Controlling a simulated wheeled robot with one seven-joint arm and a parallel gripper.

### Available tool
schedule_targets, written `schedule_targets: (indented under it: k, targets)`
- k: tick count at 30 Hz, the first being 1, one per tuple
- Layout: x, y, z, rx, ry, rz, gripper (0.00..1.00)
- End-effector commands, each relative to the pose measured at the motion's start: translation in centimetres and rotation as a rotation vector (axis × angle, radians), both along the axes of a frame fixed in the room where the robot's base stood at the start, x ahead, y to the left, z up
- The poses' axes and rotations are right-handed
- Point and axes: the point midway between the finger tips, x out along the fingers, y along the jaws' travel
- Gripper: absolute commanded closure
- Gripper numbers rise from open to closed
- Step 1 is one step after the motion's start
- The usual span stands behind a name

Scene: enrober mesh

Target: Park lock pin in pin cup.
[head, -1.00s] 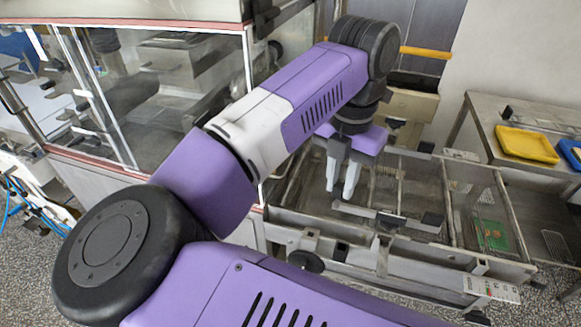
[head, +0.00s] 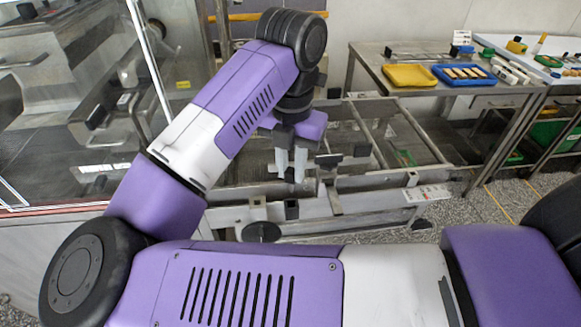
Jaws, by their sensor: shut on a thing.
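My gripper (head: 291,173) points down over the steel frame of the machine, its pale fingers close together. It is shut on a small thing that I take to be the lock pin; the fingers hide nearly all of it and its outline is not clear. I cannot pick out the pin cup with certainty in the head view.
The steel frame (head: 375,181) with rails and bars lies below and around my gripper. A glass-sided cabinet stands at left. A steel table at upper right bears a yellow tray (head: 409,86) and a blue tray (head: 440,78). Another table with small items stands farther right.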

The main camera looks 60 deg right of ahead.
Motion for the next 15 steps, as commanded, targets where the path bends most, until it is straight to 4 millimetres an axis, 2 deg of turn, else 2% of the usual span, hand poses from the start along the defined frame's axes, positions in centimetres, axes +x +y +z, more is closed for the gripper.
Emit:
schedule_targets:
  k: [15]
  targets:
    - [0.0,0.0,-1.9,0.0,0.0,0.0,1.0]
